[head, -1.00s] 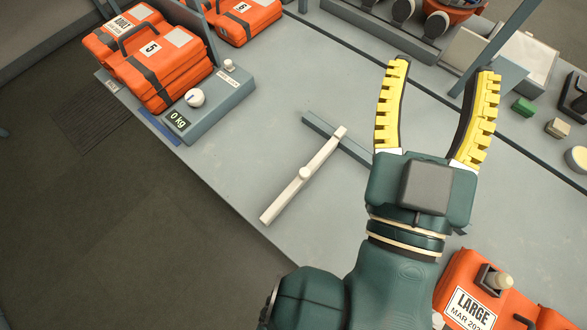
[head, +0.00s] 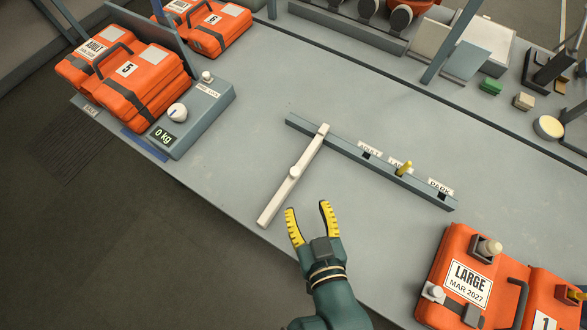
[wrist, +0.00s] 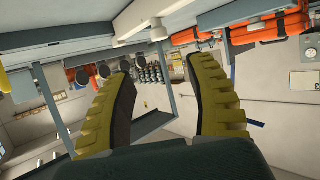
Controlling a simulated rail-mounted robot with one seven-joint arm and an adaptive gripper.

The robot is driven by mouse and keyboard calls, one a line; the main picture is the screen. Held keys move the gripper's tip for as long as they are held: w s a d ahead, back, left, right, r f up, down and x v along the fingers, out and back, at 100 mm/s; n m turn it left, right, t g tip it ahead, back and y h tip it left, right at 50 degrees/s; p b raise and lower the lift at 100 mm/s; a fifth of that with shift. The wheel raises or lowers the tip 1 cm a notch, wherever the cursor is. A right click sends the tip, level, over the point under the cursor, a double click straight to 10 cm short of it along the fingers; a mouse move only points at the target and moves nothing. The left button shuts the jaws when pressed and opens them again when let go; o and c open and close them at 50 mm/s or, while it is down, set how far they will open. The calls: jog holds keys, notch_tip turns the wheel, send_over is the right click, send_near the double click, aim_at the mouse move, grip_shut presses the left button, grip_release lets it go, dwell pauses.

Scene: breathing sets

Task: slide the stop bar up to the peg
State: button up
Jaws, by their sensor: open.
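The stop bar (head: 293,173) is a long pale bar with a round knob midway, lying across the table. Its far end rests at the grey rail (head: 340,155), left of the rail's labelled holes. The yellow peg (head: 404,168) stands upright in the rail's middle labelled hole, with a clear gap between it and the bar. My gripper (head: 307,211) is open and empty, with yellow ribbed fingers, to the right of the bar's near half. The fingers (wrist: 168,95) also show apart in the wrist view, with nothing between them. Contact with the bar cannot be told.
An orange LARGE case (head: 455,275) is at lower right. Blocks and trays stand along the far side. Table around the bar is mostly clear.

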aim_at(295, 173)
jog(key=b+x, duration=0.2)
jog(key=x, duration=1.1)
jog(key=shift+r, duration=0.1)
grip_shut()
